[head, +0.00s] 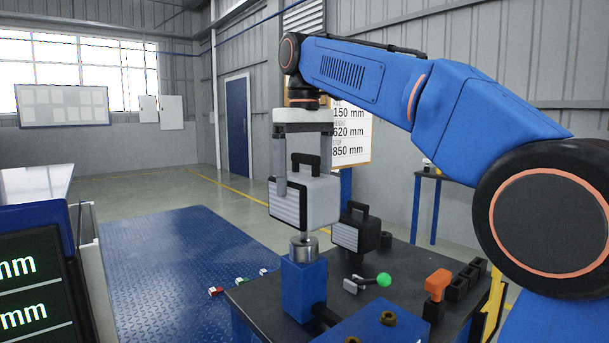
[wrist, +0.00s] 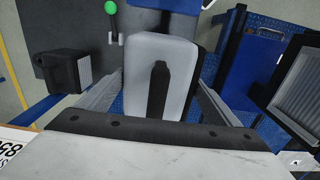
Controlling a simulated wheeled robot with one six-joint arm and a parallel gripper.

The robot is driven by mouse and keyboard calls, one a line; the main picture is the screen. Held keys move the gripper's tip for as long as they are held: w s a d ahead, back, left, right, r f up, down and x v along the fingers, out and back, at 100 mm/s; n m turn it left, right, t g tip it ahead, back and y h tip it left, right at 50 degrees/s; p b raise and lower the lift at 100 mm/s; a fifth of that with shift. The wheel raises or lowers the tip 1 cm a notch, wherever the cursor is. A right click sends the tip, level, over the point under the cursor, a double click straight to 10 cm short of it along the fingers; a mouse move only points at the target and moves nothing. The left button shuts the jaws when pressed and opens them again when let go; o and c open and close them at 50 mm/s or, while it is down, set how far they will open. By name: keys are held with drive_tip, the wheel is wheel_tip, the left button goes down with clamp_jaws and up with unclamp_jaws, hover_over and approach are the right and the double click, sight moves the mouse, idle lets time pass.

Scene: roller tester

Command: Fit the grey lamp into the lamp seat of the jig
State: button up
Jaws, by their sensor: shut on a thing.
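My gripper (head: 302,180) points down and is shut on the grey lamp (head: 317,204), a boxy light-grey body with a dark handle on top and a striped front. In the wrist view the grey lamp (wrist: 178,72) sits between the two fingers of my gripper (wrist: 158,88). The lamp is upright. A thin pale stem under it reaches down to the round metal lamp seat (head: 304,249) on top of a blue post (head: 303,287). I cannot tell whether the stem's end is inside the seat or just above it. In the wrist view the lamp hides the seat.
A dark lamp (head: 352,236) of similar shape stands behind on the black table (head: 380,270); it also shows in the wrist view (wrist: 66,70). A green-knobbed lever (head: 383,280), an orange-topped part (head: 437,283) and black blocks (head: 463,285) are to the right.

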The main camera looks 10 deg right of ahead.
drive_tip(key=shift+f, duration=1.9)
drive_tip(key=o, duration=1.7)
drive_tip(key=shift+f, duration=0.1)
